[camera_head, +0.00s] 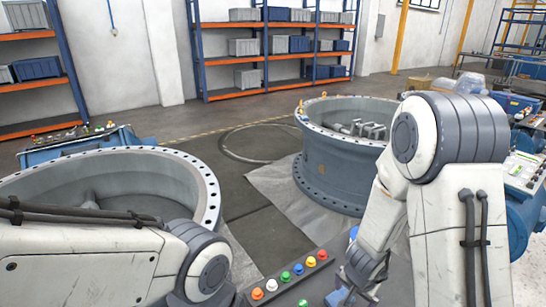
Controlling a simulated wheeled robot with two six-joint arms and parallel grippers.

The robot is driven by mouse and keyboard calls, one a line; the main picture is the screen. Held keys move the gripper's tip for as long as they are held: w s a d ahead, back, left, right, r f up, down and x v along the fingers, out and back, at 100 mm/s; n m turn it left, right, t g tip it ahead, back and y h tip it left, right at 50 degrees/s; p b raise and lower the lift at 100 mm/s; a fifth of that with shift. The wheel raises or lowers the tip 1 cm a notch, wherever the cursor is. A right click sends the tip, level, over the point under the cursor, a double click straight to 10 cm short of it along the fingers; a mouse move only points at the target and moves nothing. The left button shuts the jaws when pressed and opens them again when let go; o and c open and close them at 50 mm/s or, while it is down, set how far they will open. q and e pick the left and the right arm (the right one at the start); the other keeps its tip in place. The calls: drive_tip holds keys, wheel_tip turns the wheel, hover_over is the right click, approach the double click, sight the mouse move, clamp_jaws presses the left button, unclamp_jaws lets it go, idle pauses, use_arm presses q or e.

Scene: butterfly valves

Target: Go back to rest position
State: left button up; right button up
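My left arm comes in at the lower left and runs across in front of the left valve body (207,183). It ends in a rounded joint at the bottom edge, and its gripper is out of the picture. My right arm is bent at a large elbow on the right and reaches down to the bottom centre. Dark parts at its lower end, by the button panel (318,287), are cut off by the bottom edge, so the fingers of my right gripper (352,290) cannot be made out. No held object shows.
The panel has a row of coloured buttons. A blue-grey round valve body (325,165) stands on a pale sheet (272,190) at centre right, partly behind my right arm. Blue equipment (525,215) is at the right edge. Orange shelves (235,90) stand far back. Floor between is clear.

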drive_tip(key=s+a+r+n+y, duration=0.1)
drive_tip(key=s+a+r+n, duration=0.15)
drive_tip(key=r+n, duration=0.3)
drive_tip(key=s+a+r+n+y, duration=0.1)
drive_tip(key=s+a+r+n, duration=0.1)
drive_tip(key=s+r+n, duration=0.3)
drive_tip(key=s+a+r+n+g, duration=0.2)
drive_tip(key=s+a+r+n, duration=0.4)
drive_tip(key=s+a, duration=0.5)
drive_tip(key=a+r, duration=0.1)
drive_tip(key=a, duration=0.1)
drive_tip(key=shift+s+a+r+g+y+p, duration=0.15)
drive_tip(key=shift+s+a+g+y+p, duration=0.15)
drive_tip(key=shift+g+p, duration=0.1)
